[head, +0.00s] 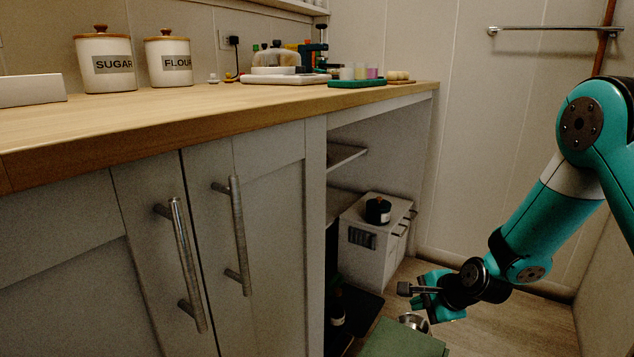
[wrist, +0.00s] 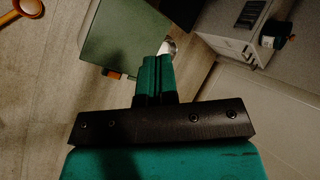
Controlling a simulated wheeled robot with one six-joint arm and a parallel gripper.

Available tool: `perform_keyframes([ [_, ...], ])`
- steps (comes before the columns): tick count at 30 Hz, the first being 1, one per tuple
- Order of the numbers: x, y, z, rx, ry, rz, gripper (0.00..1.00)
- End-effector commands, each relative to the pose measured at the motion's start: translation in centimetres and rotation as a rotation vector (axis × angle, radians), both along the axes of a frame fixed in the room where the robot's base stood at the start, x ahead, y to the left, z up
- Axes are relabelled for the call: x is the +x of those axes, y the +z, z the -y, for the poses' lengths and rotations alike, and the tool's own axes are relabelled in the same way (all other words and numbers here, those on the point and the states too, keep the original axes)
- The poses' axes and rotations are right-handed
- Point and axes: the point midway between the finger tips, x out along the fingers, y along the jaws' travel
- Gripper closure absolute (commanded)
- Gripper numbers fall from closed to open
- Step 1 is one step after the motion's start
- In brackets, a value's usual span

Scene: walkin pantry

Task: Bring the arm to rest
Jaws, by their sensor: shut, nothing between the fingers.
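My gripper (head: 426,297) hangs low in front of the open end of the counter in the head view, on the teal arm that reaches in from the right. In the wrist view my gripper (wrist: 157,62) has its two teal fingers together, with nothing held between them. A small shiny metal object (head: 413,322) shows just below the gripper in the head view. It also shows beyond the fingertips in the wrist view (wrist: 168,47), partly hidden by them. I cannot tell whether the gripper touches it.
A green box (head: 400,342) stands below the gripper. A pale cabinet (head: 376,247) with a dark jar (head: 378,210) on top stands behind it under the wooden counter (head: 200,108). Cupboard handles (head: 240,235) stick out at left. Some floor (head: 510,322) is clear at right.

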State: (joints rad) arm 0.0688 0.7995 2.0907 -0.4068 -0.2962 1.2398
Motion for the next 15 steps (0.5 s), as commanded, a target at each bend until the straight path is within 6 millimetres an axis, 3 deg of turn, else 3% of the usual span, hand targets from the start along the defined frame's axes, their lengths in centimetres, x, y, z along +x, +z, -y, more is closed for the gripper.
perform_keyframes([
  [1,-1.2,3.6,-1.8,-0.048,0.131,0.021,1.0],
  [6,-7.7,12.2,-6.3,-0.212,0.594,0.077,1.0],
  [10,-14.2,17.4,-8.4,-0.323,0.947,0.137,1.0],
  [15,-21.6,21.3,-9.2,-0.428,1.316,0.207,1.0],
])
